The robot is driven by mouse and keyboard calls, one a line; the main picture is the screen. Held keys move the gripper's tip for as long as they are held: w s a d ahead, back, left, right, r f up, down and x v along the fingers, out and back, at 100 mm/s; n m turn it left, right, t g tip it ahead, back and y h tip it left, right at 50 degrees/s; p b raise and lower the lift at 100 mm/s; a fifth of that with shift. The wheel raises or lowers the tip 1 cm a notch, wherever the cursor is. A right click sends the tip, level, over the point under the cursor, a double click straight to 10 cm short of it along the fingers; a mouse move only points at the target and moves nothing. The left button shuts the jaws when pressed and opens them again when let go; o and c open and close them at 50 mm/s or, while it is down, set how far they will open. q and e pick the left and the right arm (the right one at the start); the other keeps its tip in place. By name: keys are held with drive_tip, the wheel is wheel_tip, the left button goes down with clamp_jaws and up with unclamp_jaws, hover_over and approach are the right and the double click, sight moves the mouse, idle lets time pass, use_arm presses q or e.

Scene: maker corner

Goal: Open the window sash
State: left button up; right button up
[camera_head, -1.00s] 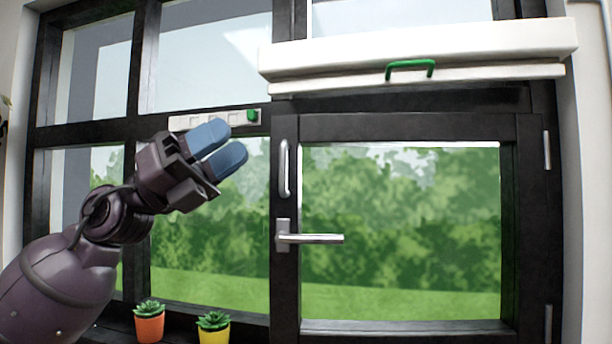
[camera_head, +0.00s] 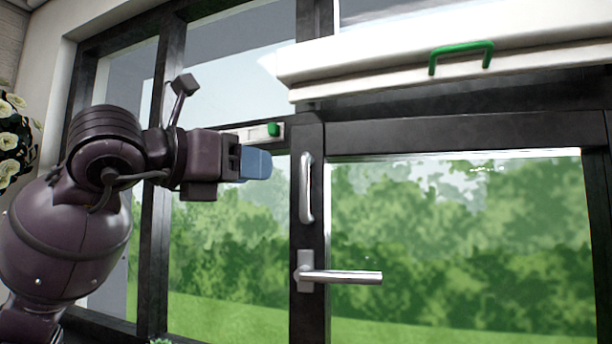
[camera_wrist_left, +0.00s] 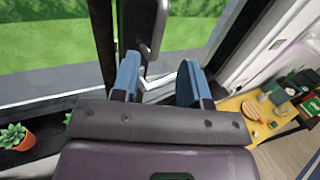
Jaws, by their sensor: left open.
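The window sash (camera_head: 455,131) is a dark frame around a pane, and it looks closed in the head view. A silver lever handle (camera_head: 340,276) sits on its left stile and points right, level. A silver vertical pull bar (camera_head: 306,188) is above the lever. My left gripper (camera_head: 262,164) is left of the pull bar, with blue fingertips pointing right; it looks apart from the bar. In the left wrist view the blue fingers (camera_wrist_left: 158,84) are spread, with nothing held between them. The lever (camera_wrist_left: 158,78) shows beyond them, partly hidden. My right gripper is not in view.
A white blind housing with a green handle (camera_head: 462,56) runs above the sash. A white strip with a green knob (camera_head: 273,130) is behind my left gripper. White flowers (camera_head: 12,140) stand at far left. A potted succulent (camera_wrist_left: 14,137) and a yellow table (camera_wrist_left: 258,118) show in the wrist view.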

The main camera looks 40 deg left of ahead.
sight(301, 176)
use_arm(q)
drive_tip(key=w, duration=0.3)
drive_tip(key=w+d, duration=0.1)
drive_tip(key=w, duration=0.3)
drive_tip(key=w+d+p, duration=0.1)
drive_tip(key=w, duration=0.2)
drive_tip(key=shift+w+f, duration=0.1)
drive_tip(key=shift+w, duration=0.25)
clamp_jaws()
